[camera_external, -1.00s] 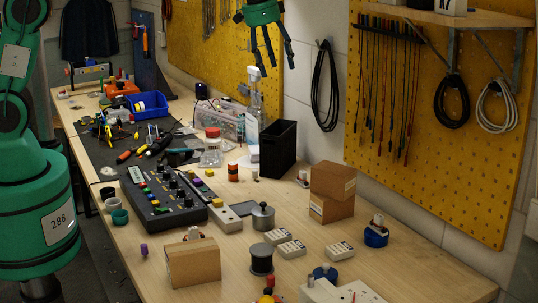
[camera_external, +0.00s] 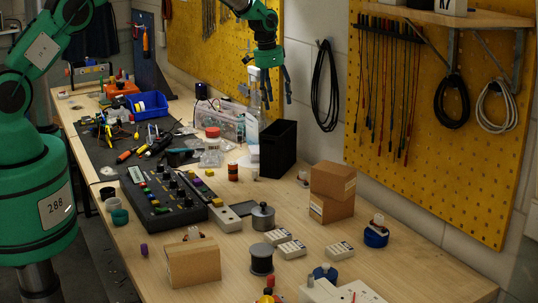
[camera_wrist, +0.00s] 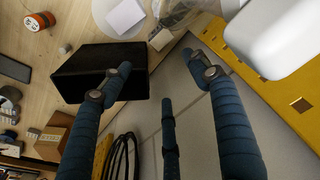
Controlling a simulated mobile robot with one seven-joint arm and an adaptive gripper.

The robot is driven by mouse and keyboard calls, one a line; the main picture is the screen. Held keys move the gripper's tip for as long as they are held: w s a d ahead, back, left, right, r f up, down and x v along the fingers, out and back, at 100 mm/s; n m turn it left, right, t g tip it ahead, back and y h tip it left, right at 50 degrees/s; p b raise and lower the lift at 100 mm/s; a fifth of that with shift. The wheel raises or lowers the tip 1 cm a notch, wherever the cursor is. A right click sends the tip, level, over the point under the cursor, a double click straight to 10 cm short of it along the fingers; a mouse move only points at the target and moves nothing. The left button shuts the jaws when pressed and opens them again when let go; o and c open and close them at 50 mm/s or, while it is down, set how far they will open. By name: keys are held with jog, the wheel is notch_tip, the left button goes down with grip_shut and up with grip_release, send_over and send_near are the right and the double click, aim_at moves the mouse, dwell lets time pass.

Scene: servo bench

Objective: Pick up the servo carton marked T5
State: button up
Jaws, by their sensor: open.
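No T5 mark can be read in either view, so I cannot tell which carton bears it. Two brown cartons are stacked near the wall, an upper one (camera_external: 333,181) and a lower one (camera_external: 331,208). Another brown carton (camera_external: 193,263) sits at the front of the bench. Small white labelled boxes (camera_external: 291,249) (camera_external: 340,251) lie between them. My gripper (camera_external: 278,97) is open and empty, high above the back of the bench near the black bin. In the wrist view its spread fingers (camera_wrist: 155,62) hold nothing; a brown carton (camera_wrist: 55,132) shows at the left.
A black bin (camera_external: 278,147) stands left of the stack; it also shows in the wrist view (camera_wrist: 75,73). A control panel (camera_external: 163,195), a dark spool (camera_external: 261,259) and a lidded metal pot (camera_external: 263,216) crowd the bench. The yellow pegboard (camera_external: 440,120) rises behind.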

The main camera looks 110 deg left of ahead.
jog(key=shift+s+a+f, duration=0.55)
jog(key=shift+a+f, duration=0.15)
jog(key=shift+a, duration=0.05)
notch_tip(320, 180, down, 8)
jog(key=shift+f+p, duration=0.25)
jog(key=shift+p, duration=0.3)
jog(key=shift+w+a+f, duration=0.1)
jog(key=shift+w+f, duration=0.1)
jog(key=shift+f, duration=0.75)
jog(key=shift+f, duration=0.15)
jog(key=shift+w+a+f+p, duration=0.15)
jog(key=shift+f+p, duration=0.1)
jog(key=shift+f, duration=0.95)
jog(key=shift+w+a+f+p, duration=0.1)
jog(key=shift+f+p, duration=0.15)
jog(key=shift+f, duration=0.9)
jog(key=c, duration=1.5)
